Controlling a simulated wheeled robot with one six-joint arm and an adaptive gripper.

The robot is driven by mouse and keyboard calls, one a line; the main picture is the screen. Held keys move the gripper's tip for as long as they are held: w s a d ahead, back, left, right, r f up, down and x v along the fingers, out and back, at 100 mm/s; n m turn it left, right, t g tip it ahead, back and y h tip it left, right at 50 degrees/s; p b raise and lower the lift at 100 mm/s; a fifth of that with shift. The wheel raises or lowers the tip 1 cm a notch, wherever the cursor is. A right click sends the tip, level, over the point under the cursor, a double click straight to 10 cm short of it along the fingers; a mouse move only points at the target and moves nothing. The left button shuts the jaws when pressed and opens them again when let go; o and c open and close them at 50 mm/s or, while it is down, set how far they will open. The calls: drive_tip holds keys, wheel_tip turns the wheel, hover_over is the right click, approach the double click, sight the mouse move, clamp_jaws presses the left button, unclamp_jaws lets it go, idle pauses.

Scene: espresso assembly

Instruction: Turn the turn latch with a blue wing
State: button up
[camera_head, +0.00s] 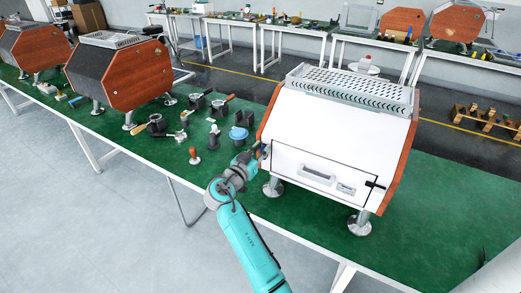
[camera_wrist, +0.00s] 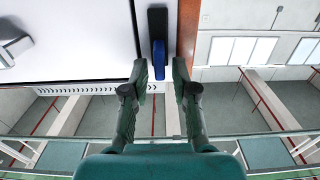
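The turn latch shows in the wrist view as a dark upright bar (camera_wrist: 157,20) with a blue wing (camera_wrist: 158,52) at its lower end. It sits on the white front panel (camera_wrist: 70,35), close to the wooden side edge. My gripper (camera_wrist: 160,72) is open, with one finger on each side of the line of the blue wing. A gap shows on both sides, and I cannot tell how deep the wing lies between the fingers. In the head view my gripper (camera_head: 261,153) is at the left edge of the white espresso machine (camera_head: 340,130), where it hides the latch.
The white panel has a handle (camera_head: 317,175) and a second black latch (camera_head: 375,184) on the right. Left of my gripper on the green table (camera_head: 450,220) stand a blue-topped item (camera_head: 238,134), a small tamper (camera_head: 194,156) and portafilters. The table's right part is mostly clear.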

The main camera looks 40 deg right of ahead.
clamp_jaws()
drive_tip(key=shift+n, duration=0.4)
drive_tip(key=n, duration=0.8)
drive_tip(key=shift+w+a+f, duration=0.2)
drive_tip(key=shift+w, duration=0.2)
drive_tip(key=n, duration=0.4)
drive_tip(key=shift+w+f+n, duration=0.1)
drive_tip(key=shift+f+n, duration=0.1)
drive_tip(key=shift+n, duration=0.2)
drive_tip(key=n, duration=0.4)
drive_tip(key=shift+f, duration=0.2)
drive_tip(key=shift+n, duration=0.3)
